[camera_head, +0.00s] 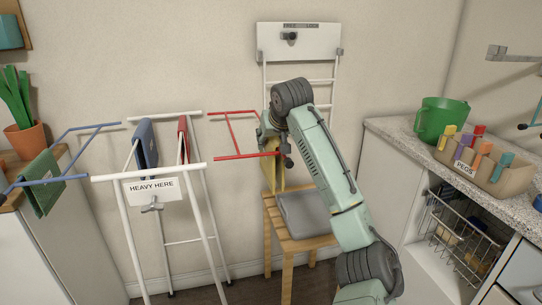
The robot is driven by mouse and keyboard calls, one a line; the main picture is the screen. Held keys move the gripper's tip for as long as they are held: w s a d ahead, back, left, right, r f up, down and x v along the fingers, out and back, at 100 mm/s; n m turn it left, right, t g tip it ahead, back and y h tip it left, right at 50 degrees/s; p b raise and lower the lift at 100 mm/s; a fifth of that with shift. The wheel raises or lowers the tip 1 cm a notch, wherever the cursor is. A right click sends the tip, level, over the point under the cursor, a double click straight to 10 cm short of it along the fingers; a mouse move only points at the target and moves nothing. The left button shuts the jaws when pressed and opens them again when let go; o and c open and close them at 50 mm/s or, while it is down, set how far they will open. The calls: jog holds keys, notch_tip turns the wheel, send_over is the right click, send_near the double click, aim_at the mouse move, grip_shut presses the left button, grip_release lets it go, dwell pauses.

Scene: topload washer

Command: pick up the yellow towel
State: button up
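The yellow towel (270,162) hangs near the right end of the red wing of the drying rack, above a wooden chair. My arm partly covers it. My gripper (285,155) points down right beside the towel's right side. The fingers are small and dark here, so I cannot tell whether they are open or shut, or whether they touch the cloth.
The white drying rack (150,175) holds a blue towel (145,145), a red towel (184,138) and a green towel (43,182). A grey folded item (305,214) lies on the chair (286,240). A counter (400,128) with a peg basket (513,178) stands right.

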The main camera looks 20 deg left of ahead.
grip_shut()
jog(key=shift+r, duration=0.1)
dwell(0.6)
